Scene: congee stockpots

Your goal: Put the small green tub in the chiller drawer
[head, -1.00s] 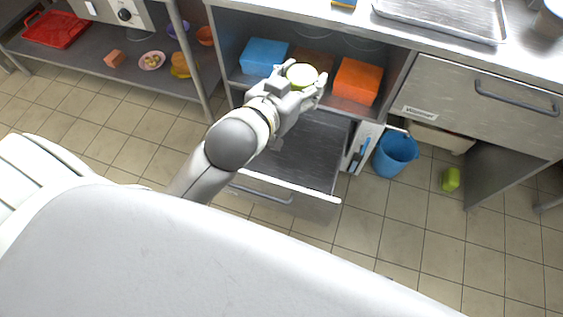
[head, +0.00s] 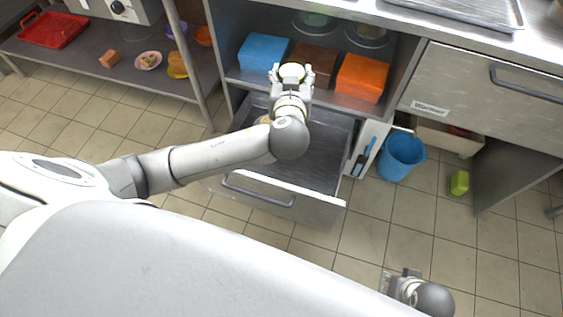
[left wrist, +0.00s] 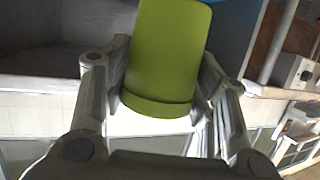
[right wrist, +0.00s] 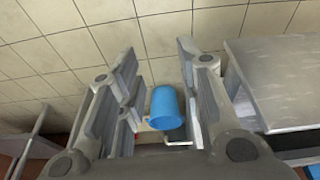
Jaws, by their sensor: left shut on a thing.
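The small green tub (head: 291,72) is in my left gripper (head: 291,80), above the opened drawer and in front of the lower shelf. In the left wrist view its green side (left wrist: 168,50) fills the space between the fingers, which are shut on it. The chiller drawer (head: 325,160) is pulled out below, with a grey metal inside and a bar handle on its front. My left forearm covers part of it. My right gripper (right wrist: 158,70) is open and empty; it also shows at the bottom right of the head view (head: 402,280).
Blue (head: 263,53), brown (head: 311,62) and orange (head: 361,77) boxes stand on the shelf above the drawer. A small tan item (head: 265,119) shows beside my left wrist. A blue bucket (head: 401,156) and a lime-green object (head: 459,183) are on the floor at right.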

